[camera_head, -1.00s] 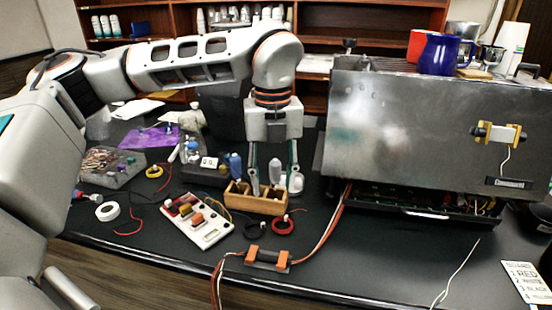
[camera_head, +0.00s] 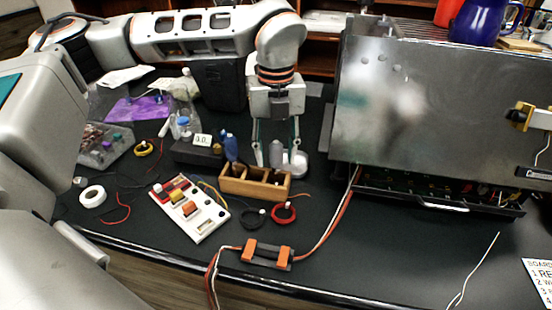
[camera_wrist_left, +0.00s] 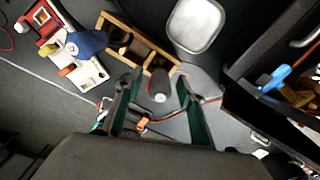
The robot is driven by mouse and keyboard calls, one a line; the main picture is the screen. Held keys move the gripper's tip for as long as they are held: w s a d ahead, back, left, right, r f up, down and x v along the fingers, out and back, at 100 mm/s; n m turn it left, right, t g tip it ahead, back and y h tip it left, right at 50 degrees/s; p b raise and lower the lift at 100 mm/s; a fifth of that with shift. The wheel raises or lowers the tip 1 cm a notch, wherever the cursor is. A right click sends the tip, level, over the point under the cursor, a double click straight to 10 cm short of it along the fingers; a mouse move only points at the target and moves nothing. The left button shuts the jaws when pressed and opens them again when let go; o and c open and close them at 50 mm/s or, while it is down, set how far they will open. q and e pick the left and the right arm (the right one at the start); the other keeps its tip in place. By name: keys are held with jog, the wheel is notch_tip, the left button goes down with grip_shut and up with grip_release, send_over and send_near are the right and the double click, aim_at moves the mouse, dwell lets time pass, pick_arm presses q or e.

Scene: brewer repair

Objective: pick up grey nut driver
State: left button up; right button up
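The grey nut driver (camera_head: 276,154) stands upright, handle up, at the right end of the wooden rack (camera_head: 238,187). In the left wrist view its dark grey handle (camera_wrist_left: 159,85) shows end-on between the fingers. My left gripper (camera_head: 275,148) points down over the rack with one finger on each side of the handle. It is open; gaps show beside the handle in the wrist view (camera_wrist_left: 158,100). The shaft is hidden in the rack. My right gripper is not in view.
A blue-handled driver (camera_head: 231,148) stands at the rack's left end. A pale container (camera_head: 298,165) is close behind the right finger. The metal brewer housing (camera_head: 430,100) stands to the right. Red (camera_head: 283,212) and black (camera_head: 254,218) rings lie in front of the rack.

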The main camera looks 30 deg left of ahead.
aim_at(276, 162)
pick_arm(q)
jog(key=shift+f, duration=1.55)
jog(key=shift+c, duration=0.4)
grip_shut()
jog(key=shift+w, duration=0.1)
notch_tip(276, 162, up, 20)
